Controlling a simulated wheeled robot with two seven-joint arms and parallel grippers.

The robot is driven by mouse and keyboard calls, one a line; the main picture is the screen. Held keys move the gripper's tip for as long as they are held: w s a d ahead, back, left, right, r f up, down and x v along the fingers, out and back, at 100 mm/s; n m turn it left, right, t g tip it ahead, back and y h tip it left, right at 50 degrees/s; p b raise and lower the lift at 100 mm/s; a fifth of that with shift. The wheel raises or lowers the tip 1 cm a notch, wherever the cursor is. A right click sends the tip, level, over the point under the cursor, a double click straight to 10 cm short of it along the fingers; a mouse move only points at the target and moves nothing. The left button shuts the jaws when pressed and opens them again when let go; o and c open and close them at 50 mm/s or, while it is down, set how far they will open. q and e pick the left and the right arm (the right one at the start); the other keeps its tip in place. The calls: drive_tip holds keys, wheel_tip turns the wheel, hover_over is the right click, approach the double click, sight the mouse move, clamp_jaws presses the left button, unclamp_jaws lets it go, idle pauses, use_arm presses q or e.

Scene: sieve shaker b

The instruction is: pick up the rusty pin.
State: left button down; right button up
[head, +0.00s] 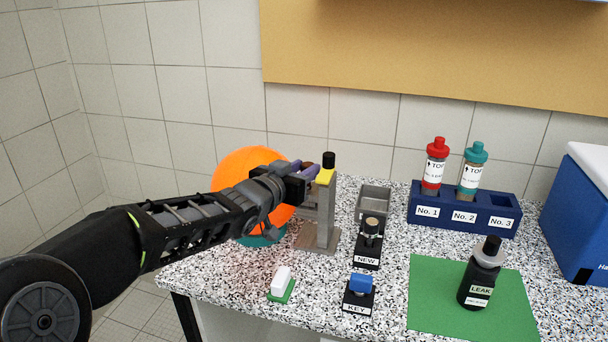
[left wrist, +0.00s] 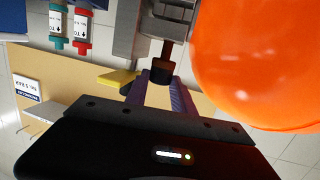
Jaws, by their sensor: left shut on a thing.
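The rusty pin (head: 328,158) stands upright at the top of the grey metal post (head: 326,220), beside its yellow part (head: 325,177). Its black head shows in the head view. In the left wrist view the dark head (left wrist: 162,70) and a short brownish part above it in the picture show against the grey post; the rest of the pin is hidden. My left gripper (head: 317,165) reaches in from the left with its purple fingers (left wrist: 165,92) shut on the pin's head. My right gripper is not in view.
A large orange ball-shaped body (head: 235,170) on a teal base stands close behind my left arm. In front are a NEW pin holder (head: 367,250), a KEY block (head: 359,295) and a white-green piece (head: 281,284). A bottle rack (head: 465,210) and LEAK bottle (head: 481,275) stand right.

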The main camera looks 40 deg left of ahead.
use_arm(q)
wheel_tip(320, 180, up, 9)
drive_tip(key=p, duration=0.3)
idle(0.5)
